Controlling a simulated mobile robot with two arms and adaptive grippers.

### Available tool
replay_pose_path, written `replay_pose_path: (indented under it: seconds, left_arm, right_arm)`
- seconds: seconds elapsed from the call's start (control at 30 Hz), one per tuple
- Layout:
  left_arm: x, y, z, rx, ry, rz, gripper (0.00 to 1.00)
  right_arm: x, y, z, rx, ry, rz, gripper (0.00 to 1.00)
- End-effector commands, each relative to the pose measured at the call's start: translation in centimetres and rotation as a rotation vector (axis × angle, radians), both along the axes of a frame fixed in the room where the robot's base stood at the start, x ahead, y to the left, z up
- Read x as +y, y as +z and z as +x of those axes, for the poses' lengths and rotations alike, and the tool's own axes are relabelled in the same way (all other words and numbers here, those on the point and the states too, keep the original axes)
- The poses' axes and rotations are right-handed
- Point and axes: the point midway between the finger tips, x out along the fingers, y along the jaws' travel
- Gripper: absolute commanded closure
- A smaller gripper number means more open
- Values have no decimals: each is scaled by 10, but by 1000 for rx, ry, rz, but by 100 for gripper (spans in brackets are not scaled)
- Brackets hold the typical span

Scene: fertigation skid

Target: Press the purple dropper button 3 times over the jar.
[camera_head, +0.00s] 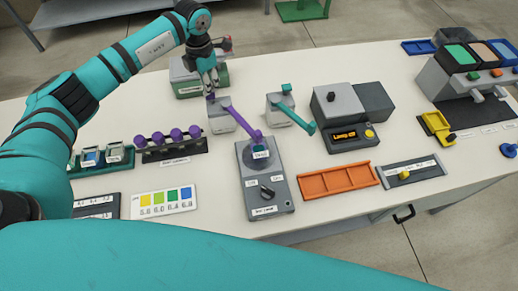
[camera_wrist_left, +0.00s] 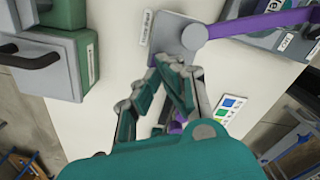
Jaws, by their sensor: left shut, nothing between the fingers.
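The purple dropper is a grey box (camera_head: 222,116) with a purple arm (camera_head: 244,124) slanting down to the right. The arm's end is over the small jar (camera_head: 260,152), which stands on a grey device (camera_head: 266,185) with a dark knob. A small purple part, apparently the button (camera_head: 211,97), shows on top of the box, directly below my left gripper (camera_head: 209,88). In the left wrist view the fingers (camera_wrist_left: 174,63) are shut and empty at the edge of the grey box (camera_wrist_left: 178,35); the button is not discernible there. I cannot tell whether they touch it. My right gripper is out of view.
A second dropper with a teal arm (camera_head: 291,112) stands to the right. A rack of purple knobs (camera_head: 172,142) is left of the jar's device, and a green-and-grey box (camera_head: 187,80) stands behind the gripper. An orange tray (camera_head: 338,181) lies at the right front.

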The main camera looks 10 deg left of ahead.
Motion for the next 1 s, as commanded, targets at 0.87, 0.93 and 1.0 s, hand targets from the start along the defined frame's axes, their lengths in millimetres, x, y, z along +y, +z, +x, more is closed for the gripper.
replay_pose_path:
  seconds: [0.87,0.93,1.0]
  left_arm:
    - [0,-26,0,1,0,0,100]
    - [0,-26,0,1,0,0,100]
    - [0,-25,0,1,0,0,100]
  right_arm:
    - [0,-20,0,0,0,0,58]
    - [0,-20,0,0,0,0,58]
    - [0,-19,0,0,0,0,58]
